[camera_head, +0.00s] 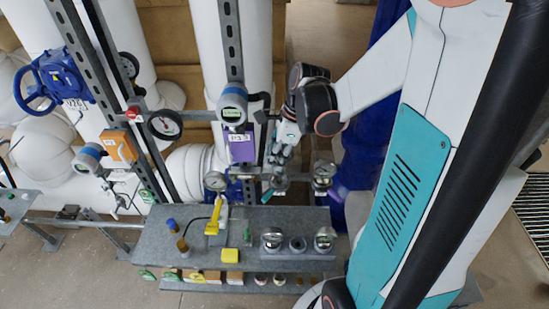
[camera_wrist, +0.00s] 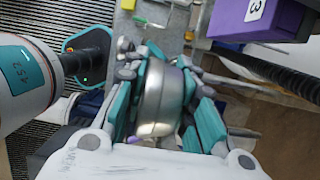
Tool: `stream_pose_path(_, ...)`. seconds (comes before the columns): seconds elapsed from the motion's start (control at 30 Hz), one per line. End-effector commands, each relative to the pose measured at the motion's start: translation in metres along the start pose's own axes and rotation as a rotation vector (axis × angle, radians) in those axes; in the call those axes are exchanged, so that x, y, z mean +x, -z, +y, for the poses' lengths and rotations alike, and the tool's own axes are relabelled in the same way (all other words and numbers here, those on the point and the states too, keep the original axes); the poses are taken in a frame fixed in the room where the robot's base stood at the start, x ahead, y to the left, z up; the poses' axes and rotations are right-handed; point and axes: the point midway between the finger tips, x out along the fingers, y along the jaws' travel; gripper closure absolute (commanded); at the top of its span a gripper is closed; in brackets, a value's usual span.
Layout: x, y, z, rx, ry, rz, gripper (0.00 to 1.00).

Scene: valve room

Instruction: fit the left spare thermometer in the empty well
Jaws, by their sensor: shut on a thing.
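My gripper (camera_head: 284,148) reaches down in front of the white pipe, above the back edge of the bench. In the wrist view its teal-padded fingers (camera_wrist: 166,90) are shut on a silver, round-bodied thermometer (camera_wrist: 160,98), seen from its side. In the head view the gripper's tip is close to a round silver head (camera_head: 279,181) between two mounted gauges; whether it touches a well there is hidden. On the bench, two silver round-headed instruments (camera_head: 272,237) (camera_head: 325,238) stand either side of a dark-centred round socket (camera_head: 298,244). The empty well cannot be clearly made out.
Mounted gauges stand close on the left (camera_head: 215,181) and right (camera_head: 323,173).

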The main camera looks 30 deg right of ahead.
Motion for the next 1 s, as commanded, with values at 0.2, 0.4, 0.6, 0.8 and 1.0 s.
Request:
stream_pose_path(0.2,0.007,0.002,-0.019,0.0,0.0,0.0,0.92)
stream_pose_path(0.4,0.013,0.004,-0.037,0.0,0.0,0.0,0.92)
stream_pose_path(0.6,0.019,0.006,-0.054,0.0,0.0,0.0,0.92)
stream_pose_path(0.8,0.035,0.011,-0.054,0.0,0.0,0.0,0.92)
stream_pose_path(1.0,0.042,0.013,-0.054,0.0,0.0,0.0,0.92)
